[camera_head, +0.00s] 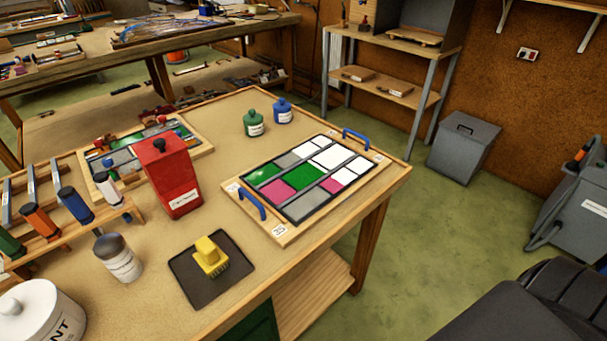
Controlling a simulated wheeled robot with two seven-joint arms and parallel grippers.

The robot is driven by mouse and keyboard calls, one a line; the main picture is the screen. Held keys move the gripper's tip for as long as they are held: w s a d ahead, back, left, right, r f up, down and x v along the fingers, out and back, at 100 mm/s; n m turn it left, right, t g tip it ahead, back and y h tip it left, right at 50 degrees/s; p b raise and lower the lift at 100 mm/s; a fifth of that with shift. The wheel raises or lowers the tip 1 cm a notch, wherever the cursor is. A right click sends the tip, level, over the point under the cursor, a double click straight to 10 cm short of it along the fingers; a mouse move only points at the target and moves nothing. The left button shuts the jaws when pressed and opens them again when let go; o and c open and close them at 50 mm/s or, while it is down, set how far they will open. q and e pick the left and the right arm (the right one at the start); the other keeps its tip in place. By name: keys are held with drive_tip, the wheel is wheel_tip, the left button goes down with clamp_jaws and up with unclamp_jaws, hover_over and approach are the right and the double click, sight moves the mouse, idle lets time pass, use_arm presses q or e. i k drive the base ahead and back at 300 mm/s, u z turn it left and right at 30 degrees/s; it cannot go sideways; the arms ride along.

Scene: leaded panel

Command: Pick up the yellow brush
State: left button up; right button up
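The yellow brush (210,254) stands on a dark square mat (201,294) near the front edge of the wooden workbench. It has a raised yellow handle on top and short bristles below. Nothing touches it except the mat.
A leaded panel (308,177) on a board with blue handles lies behind and right of the mat. A red box (168,178) stands behind it, and a labelled metal can (118,258) and white pot (38,312) stand left. Green (253,123) and blue (283,111) jars stand farther back.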

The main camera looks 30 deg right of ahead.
sight(211, 260)
drive_tip(key=z, duration=2.1)
drive_tip(key=k, duration=1.75)
drive_tip(key=u, duration=2.05)
